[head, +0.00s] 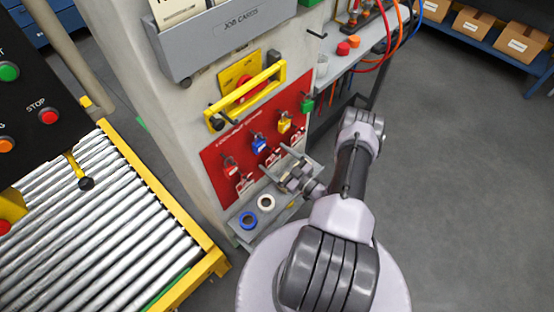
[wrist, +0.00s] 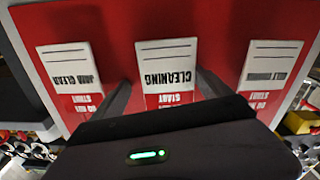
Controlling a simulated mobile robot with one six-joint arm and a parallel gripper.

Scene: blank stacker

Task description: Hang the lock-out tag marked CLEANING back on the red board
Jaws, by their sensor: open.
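The red board (head: 211,163) is on the side of the pale machine cabinet, with padlocks and tags on it. In the wrist view the board (wrist: 115,48) fills the background, upside down. The tag marked CLEANING (wrist: 167,67) is in the middle, flat against the red, level with its neighbours; its hook is not visible. My gripper (wrist: 165,88) is open, with one dark finger on each side of the CLEANING tag and no clear contact. In the head view my gripper (head: 291,180) is close in front of the board's lower part and hides some of it.
A JAM CLEAR tag (wrist: 70,70) and another white tag (wrist: 270,68) flank the middle one. A yellow handle (head: 246,98) juts out above. A roller conveyor (head: 90,220) stands left.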

